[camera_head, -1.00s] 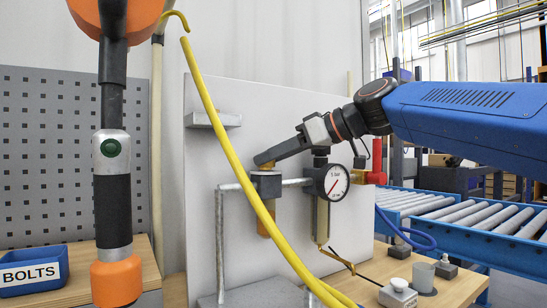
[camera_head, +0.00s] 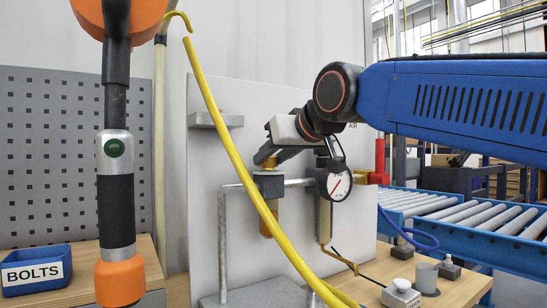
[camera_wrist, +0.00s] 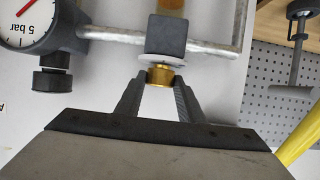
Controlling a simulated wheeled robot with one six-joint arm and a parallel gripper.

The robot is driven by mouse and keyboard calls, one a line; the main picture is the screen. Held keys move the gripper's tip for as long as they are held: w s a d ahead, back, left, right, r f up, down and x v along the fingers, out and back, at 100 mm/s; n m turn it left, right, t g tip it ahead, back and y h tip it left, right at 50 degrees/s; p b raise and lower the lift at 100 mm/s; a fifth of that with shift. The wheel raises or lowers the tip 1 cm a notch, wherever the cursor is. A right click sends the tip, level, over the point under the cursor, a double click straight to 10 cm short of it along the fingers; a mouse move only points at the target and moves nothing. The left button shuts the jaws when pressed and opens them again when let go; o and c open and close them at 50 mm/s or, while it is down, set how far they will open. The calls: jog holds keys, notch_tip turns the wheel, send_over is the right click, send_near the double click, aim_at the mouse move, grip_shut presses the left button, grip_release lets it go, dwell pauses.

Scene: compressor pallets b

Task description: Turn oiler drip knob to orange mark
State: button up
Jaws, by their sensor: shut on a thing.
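The brass drip knob (camera_wrist: 160,76) sits on top of the oiler's dark block (camera_wrist: 167,38), with a pale disc between them. My gripper (camera_wrist: 161,84) is shut on the knob, one finger on each side, in the wrist view. In the head view my gripper (camera_head: 267,160) reaches the knob from the upper right, and its fingers hide most of the knob. The oiler's dark head (camera_head: 268,183) and amber bowl (camera_head: 266,222) hang on the pipe below. I cannot make out the orange mark in either view.
A pressure gauge (camera_head: 339,186) stands right of the oiler on the same pipe. A yellow hose (camera_head: 232,135) crosses in front of the oiler. A hanging tool with an orange end (camera_head: 119,280) is at the left. A blue BOLTS bin (camera_head: 35,269) is at lower left.

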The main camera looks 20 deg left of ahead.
jog(key=shift+s+a+m+t+h, duration=0.15)
jog(key=shift+a+m+t+h, duration=0.05)
jog(key=shift+m+t+h, duration=0.7)
jog(key=shift+f+m+h, duration=0.1)
jog(key=shift+m+h, duration=0.4)
jog(key=o, duration=0.8)
jog(key=shift+s, duration=0.1)
jog(key=v, duration=1.7)
jog(key=shift+s+d, duration=0.15)
